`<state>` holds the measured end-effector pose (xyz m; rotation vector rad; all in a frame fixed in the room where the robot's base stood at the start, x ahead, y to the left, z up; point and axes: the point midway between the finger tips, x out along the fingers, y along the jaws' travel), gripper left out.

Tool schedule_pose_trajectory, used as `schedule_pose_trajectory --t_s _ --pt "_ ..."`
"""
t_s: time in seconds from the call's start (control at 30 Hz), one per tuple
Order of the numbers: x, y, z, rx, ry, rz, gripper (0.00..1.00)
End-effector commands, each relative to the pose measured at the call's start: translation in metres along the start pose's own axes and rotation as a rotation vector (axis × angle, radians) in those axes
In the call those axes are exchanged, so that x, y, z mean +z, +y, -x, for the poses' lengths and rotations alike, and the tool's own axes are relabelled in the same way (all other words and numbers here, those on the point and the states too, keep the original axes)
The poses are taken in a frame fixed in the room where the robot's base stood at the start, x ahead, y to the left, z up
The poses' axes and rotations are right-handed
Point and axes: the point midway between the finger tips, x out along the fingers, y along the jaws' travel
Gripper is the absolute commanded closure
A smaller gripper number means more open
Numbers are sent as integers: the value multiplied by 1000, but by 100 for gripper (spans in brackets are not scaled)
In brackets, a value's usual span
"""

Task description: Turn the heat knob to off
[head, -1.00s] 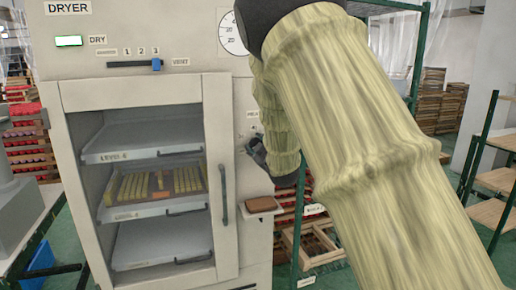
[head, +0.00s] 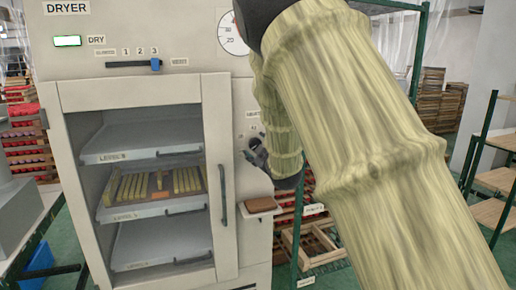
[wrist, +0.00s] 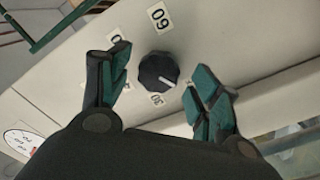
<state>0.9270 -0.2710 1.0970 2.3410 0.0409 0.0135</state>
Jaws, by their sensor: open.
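The heat knob (wrist: 158,70) is round and black with a white pointer line toward the lower right in the wrist view. My gripper (wrist: 160,64) is open, with one teal-and-black finger on either side of the knob and a visible gap on both sides. In the head view my gripper (head: 257,157) is at the dryer's right-hand panel, partly hidden by my arm. The knob is hard to make out there.
The dryer (head: 60,22) has a framed door (head: 222,150) with a vertical handle, and shelves inside, one holding yellow bars (head: 150,185). A slider (head: 155,65) and a round gauge (head: 232,35) are above. A small shelf with a brown block (head: 261,204) juts out below my gripper.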

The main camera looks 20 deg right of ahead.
Motion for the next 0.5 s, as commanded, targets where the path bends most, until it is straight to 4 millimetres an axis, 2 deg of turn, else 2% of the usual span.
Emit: schedule_pose_trajectory --t_s 0.3,0.5 --pt "0 1 58 1 -1 0 37" --pt "0 0 88 0 -1 0 37"
